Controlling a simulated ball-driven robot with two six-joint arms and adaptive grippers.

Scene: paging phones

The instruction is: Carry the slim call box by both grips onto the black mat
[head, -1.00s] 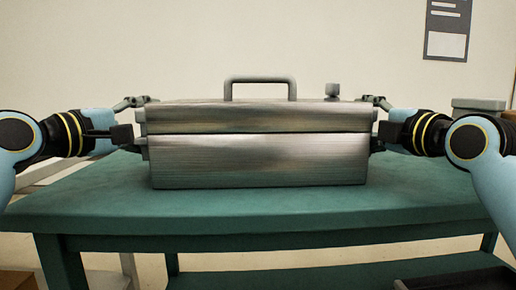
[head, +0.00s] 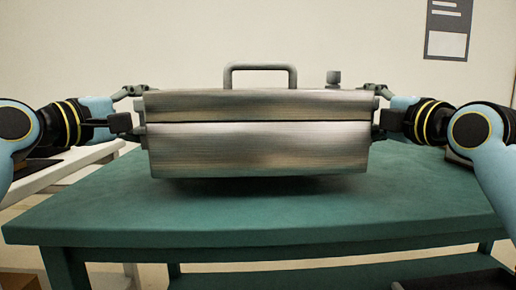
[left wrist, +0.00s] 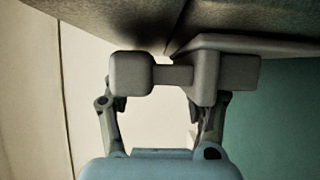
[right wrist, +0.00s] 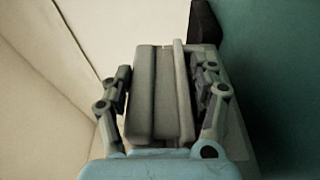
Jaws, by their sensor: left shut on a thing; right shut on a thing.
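The slim call box (head: 258,148) is a brushed-metal case with a dark seam and a top handle (head: 261,68). It hangs between my two grippers, a little above the green table (head: 250,215), with its shadow under it. My left gripper (head: 138,107) is shut on the grip at its left end; the left wrist view shows this grip (left wrist: 207,70) between the fingers. My right gripper (head: 378,111) is shut on the right-end grip, which shows in the right wrist view (right wrist: 160,92). I cannot clearly make out the black mat.
A white surface with a dark patch (head: 35,168) lies at the left behind my left arm. A dark flat thing (head: 457,157) shows partly behind my right arm. The green table is clear in front of the box. A notice (head: 448,28) hangs on the wall.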

